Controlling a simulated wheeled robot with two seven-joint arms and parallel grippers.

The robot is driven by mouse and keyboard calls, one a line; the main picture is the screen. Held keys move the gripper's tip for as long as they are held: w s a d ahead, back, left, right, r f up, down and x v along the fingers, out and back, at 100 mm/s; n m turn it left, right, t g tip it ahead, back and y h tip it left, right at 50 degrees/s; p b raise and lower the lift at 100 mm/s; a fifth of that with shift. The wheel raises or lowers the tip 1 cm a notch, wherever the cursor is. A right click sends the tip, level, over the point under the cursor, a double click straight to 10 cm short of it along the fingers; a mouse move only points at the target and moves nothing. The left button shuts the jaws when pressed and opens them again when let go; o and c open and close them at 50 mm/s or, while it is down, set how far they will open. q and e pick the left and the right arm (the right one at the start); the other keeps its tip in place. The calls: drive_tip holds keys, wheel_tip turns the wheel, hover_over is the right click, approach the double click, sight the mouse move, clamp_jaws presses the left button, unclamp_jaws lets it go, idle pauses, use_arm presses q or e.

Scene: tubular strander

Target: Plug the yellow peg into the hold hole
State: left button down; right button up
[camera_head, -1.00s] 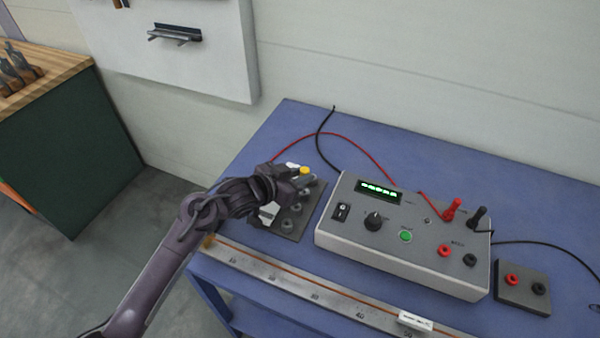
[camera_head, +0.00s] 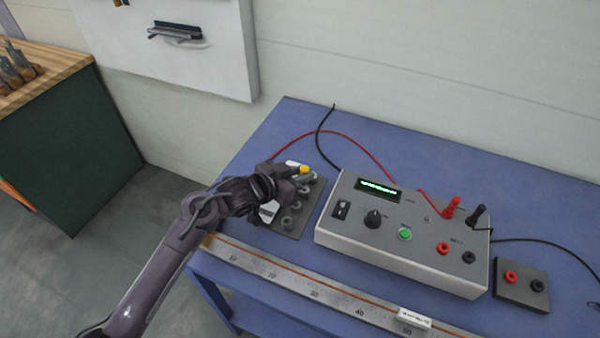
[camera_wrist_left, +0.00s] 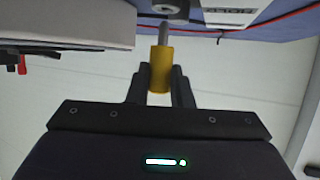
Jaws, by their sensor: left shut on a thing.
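My left gripper (camera_head: 301,180) is shut on the yellow peg (camera_head: 304,169) over the far part of the dark grey hole board (camera_head: 319,193). In the left wrist view the gripper (camera_wrist_left: 160,88) grips the yellow peg (camera_wrist_left: 161,70) by its body between both fingers. The peg's thin metal tip (camera_wrist_left: 163,33) points at a round grey socket (camera_wrist_left: 170,9) at the picture's top edge. The tip is very close to the socket; I cannot tell whether it touches or is inside. A white label (camera_wrist_left: 230,16), not readable, is beside the socket. My right gripper is not in view.
A grey meter box (camera_head: 405,262) with knobs and plugs stands right of the board. A ruler rail (camera_head: 290,281) runs along the front of the blue table (camera_head: 420,150). Red and black cables (camera_head: 352,143) lie behind the board. A small socket block (camera_head: 522,296) is at right.

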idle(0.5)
use_arm(q)
drive_tip(key=shift+p, duration=0.5)
idle(0.3)
drive_tip(key=shift+f+b, duration=1.1)
drive_tip(key=shift+f, duration=0.6)
drive_tip(key=c, duration=1.2)
unclamp_jaws()
drive_tip(key=shift+r, duration=0.1)
